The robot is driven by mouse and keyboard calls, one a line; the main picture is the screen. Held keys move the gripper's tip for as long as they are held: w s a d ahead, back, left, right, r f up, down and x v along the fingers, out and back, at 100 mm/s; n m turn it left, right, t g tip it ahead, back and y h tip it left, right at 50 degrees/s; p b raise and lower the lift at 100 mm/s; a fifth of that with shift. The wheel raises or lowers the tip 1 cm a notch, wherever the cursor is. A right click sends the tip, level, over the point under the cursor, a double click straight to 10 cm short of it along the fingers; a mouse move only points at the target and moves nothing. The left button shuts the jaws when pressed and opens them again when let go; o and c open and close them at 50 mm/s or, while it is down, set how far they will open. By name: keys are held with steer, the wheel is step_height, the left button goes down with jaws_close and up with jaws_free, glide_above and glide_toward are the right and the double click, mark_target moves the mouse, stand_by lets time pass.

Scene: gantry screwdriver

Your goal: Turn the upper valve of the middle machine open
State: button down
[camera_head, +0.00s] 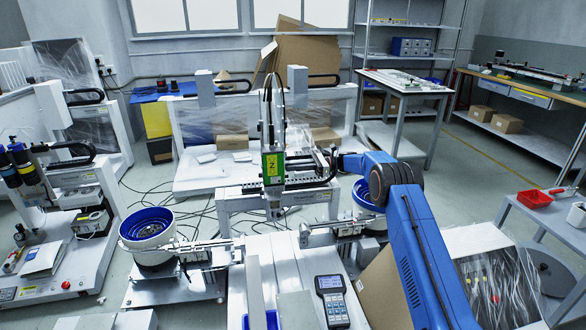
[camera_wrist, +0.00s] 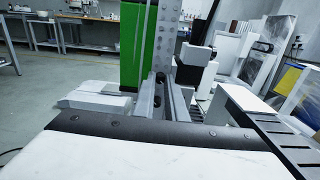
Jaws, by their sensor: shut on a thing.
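The middle machine is a gantry with a green-and-grey screwdriver head (camera_head: 272,165) marked Z, standing upright above its pale bed. My gripper (camera_head: 333,162) reaches in from the right, just right of this head, at the end of my blue arm. In the wrist view two grey fingers of my gripper (camera_wrist: 162,90) point ahead, close to the machine's green housing (camera_wrist: 137,50). The gripper is shut on a small part there. That part is mostly hidden, and I cannot make out the upper valve's shape or its turn.
Blue-rimmed feeder bowls (camera_head: 147,225) stand left and right of the gantry. A black controller (camera_head: 332,300) lies on the front bed. Another machine (camera_head: 60,190) stands at the left. A side table (camera_head: 550,215) with a red tray is at the right. Cables cross the floor.

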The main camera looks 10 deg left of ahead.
steer(key=c, duration=1.8)
jaws_free()
steer(key=v, duration=1.7)
steer(key=shift+d, duration=0.25)
